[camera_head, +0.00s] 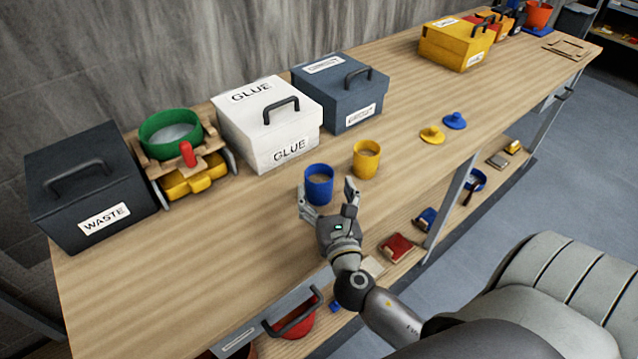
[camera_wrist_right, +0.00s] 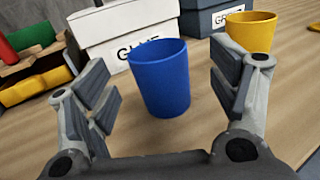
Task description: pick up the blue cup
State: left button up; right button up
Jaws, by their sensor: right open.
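The blue cup (camera_head: 319,186) stands upright on the wooden bench, in front of the white GLUE box. My right gripper (camera_head: 328,196) is open, with its fingers reaching toward the cup from the near side. In the right wrist view the blue cup (camera_wrist_right: 160,78) lies between and beyond the two open fingers (camera_wrist_right: 165,95), and neither finger appears to touch it. My left gripper is not in view.
A yellow cup (camera_head: 366,159) stands just right of the blue cup. The white GLUE box (camera_head: 266,125), a blue-grey box (camera_head: 341,90) and a dark WASTE box (camera_head: 90,190) line the back. Blue (camera_head: 455,121) and yellow (camera_head: 432,135) lids lie to the right. The front left bench is clear.

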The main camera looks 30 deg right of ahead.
aim_at(317, 168)
jog(key=shift+w+d, duration=0.15)
jog(key=shift+w, duration=0.3)
jog(key=p+x, duration=0.1)
jog(key=x, duration=0.3)
jog(key=shift+w, duration=0.2)
jog(key=shift+w+d+f, duration=0.1)
jog(key=shift+w+f, duration=0.05)
jog(key=shift+w, duration=0.15)
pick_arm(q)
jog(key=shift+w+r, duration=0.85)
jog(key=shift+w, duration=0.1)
pick_arm(e)
jog(key=shift+c, duration=0.4)
jog(key=c, duration=0.7)
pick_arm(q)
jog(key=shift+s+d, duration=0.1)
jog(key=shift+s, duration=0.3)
pick_arm(e)
jog(key=c, duration=0.5)
jog(key=shift+o, duration=0.2)
